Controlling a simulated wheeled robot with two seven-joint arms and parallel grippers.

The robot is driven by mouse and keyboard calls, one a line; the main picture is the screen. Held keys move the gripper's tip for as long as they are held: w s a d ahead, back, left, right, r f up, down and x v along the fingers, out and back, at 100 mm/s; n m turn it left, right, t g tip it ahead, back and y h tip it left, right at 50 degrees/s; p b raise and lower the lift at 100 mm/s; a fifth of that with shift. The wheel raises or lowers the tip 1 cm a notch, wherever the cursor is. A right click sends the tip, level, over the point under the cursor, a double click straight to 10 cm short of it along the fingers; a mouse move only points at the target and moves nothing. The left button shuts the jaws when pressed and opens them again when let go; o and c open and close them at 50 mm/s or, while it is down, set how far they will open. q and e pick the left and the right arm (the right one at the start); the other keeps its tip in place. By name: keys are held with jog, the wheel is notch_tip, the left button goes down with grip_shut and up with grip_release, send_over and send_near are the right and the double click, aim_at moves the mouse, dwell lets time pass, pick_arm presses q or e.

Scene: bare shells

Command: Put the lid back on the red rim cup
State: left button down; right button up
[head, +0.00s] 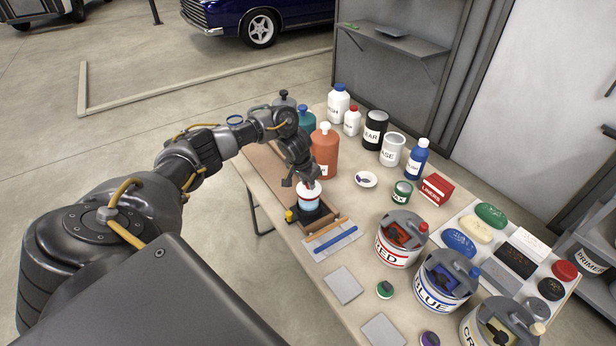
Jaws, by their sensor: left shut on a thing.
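A small cup (308,201) with a white upper part, a reddish rim and a light blue band stands upright on a black base at the near left part of the table. My left gripper (306,182) points down at the top of this cup, with its fingers close around the rim. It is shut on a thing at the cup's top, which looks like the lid. The fingers hide most of it, and I cannot tell whether it rests fully on the rim. My right gripper is not in view.
An orange jug (325,155) stands close behind my left gripper. A small white dish (365,180), a green tin (401,193) and a red box (436,189) are to the right. Paint buckets (399,247) line the right front.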

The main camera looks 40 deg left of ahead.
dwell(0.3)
pick_arm(q)
jog(key=c, duration=0.7)
grip_release()
notch_tip(320, 180, up, 5)
jog(key=p, duration=0.6)
jog(key=shift+r, duration=0.15)
jog(key=shift+r+p, duration=0.85)
jog(key=shift+p, duration=0.1)
grip_shut()
